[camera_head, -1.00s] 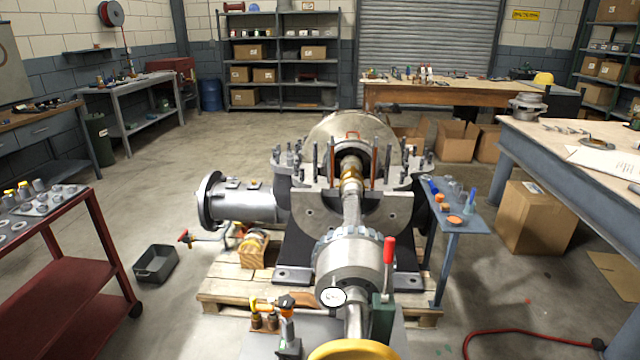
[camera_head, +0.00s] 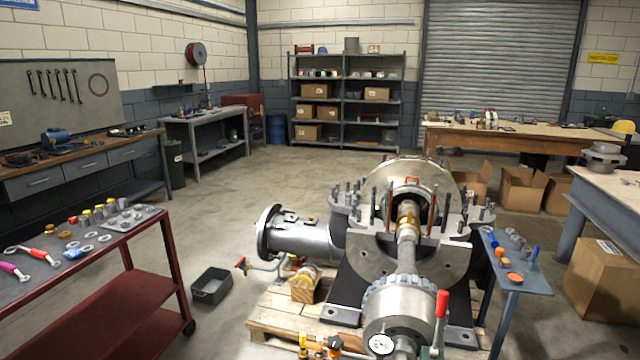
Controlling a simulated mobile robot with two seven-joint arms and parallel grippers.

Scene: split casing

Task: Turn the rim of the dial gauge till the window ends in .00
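The dial gauge (camera_head: 381,345) shows a small white round face low in the head view, in front of the grey coupling hub (camera_head: 400,312). Its face is too small to read, so the window's digits cannot be told. The rim shows only as a thin dark edge around the face. The split casing (camera_head: 368,262) with its exposed shaft (camera_head: 407,222) stands behind the coupling. Neither of my grippers is in view.
A red cart (camera_head: 120,290) with tools and small parts stands at the left. A small blue side table (camera_head: 522,281) stands right of the casing. A red-handled lever (camera_head: 441,304) rises beside the coupling.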

